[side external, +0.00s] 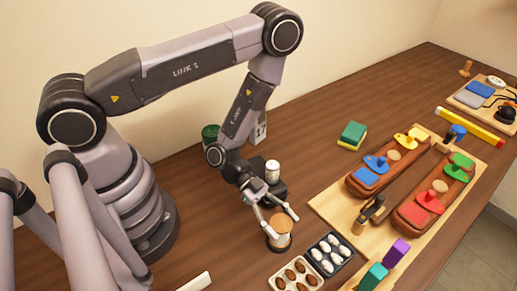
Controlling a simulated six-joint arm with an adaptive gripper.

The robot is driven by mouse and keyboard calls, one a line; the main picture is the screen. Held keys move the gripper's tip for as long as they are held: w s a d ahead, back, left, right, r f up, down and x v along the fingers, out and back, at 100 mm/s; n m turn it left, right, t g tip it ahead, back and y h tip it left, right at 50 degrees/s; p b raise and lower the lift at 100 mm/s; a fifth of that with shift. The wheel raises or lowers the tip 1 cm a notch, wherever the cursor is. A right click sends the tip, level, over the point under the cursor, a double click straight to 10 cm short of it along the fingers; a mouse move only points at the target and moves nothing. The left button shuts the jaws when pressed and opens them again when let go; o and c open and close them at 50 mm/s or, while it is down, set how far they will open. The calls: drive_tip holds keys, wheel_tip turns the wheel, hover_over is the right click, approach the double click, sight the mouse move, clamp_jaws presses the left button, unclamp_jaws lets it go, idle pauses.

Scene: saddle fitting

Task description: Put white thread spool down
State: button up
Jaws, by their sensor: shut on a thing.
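The white thread spool (279,240) has a round tan wooden top and a pale wound body. It stands upright at the end of my arm, between the fingers. My gripper (281,226) points down toward the table and is shut on the spool, with a finger on either side. Part of the spool's side is hidden by the fingers. The spool's bottom is at or very close to the brown table (225,262); I cannot tell whether it touches.
A dark tray of white egg shapes (329,241) and a pale tray of brown ones (283,280) lie close in front. A white cylinder (272,168) stands behind my gripper. A wooden board (325,207) with coloured parts fills the right. A green-yellow block (352,134) lies farther back.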

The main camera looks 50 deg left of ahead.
drive_tip(key=shift+f, duration=0.25)
drive_tip(key=o, duration=1.1)
drive_tip(key=shift+f, duration=0.1)
drive_tip(key=shift+o, duration=0.2)
drive_tip(key=shift+a+r, duration=0.15)
drive_tip(key=shift+r, duration=0.05)
drive_tip(key=v, duration=1.1)
drive_tip(key=shift+a+r, duration=0.15)
drive_tip(key=shift+a, duration=0.2)
drive_tip(key=shift+s, duration=0.1)
